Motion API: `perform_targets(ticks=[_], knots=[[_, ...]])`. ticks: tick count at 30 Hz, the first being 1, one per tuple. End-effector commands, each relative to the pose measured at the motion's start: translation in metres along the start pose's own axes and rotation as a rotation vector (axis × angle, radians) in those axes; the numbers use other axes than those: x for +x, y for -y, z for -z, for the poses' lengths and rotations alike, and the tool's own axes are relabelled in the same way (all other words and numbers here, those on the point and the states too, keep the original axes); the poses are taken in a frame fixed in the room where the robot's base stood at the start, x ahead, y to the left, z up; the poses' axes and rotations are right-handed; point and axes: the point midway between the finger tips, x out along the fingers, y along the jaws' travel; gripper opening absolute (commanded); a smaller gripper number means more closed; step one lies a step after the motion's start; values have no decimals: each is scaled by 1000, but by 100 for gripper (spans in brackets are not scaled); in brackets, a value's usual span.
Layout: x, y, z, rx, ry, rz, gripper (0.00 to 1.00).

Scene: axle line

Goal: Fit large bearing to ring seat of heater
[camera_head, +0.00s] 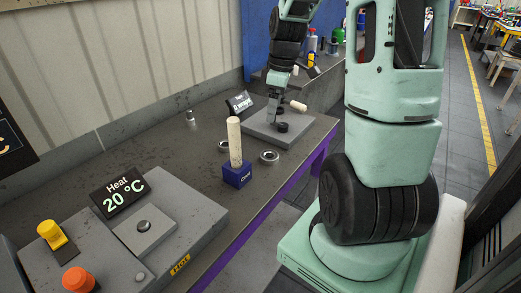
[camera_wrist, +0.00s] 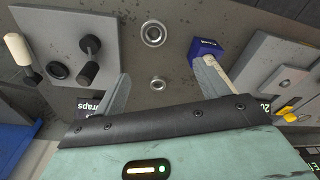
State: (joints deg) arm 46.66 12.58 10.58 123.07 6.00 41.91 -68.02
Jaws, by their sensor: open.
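The large bearing (camera_head: 269,156) lies flat on the bench near its front edge, right of a blue block. It also shows in the wrist view (camera_wrist: 153,33), top middle. A smaller bearing (camera_head: 224,146) lies farther back and also shows in the wrist view (camera_wrist: 157,83). The grey heater (camera_head: 190,200) stands at the near left, its display reading 20 °C. In the wrist view my fingers (camera_wrist: 163,85) are spread above the bench.
The blue block (camera_head: 237,174) bears an upright cream post (camera_head: 234,140) between heater and bearings. A small metal piece (camera_head: 190,117) stands near the wall.

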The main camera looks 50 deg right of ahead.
Motion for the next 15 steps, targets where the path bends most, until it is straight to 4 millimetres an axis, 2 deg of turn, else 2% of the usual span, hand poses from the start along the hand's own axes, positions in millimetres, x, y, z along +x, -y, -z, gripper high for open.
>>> perform_targets(ticks=[2, 5, 15], knots=[[-1, -8, -9, 5, 0, -3, 74], [8, -11, -13, 5, 1, -2, 74], [76, -10, -12, 4, 1, 1, 74]])
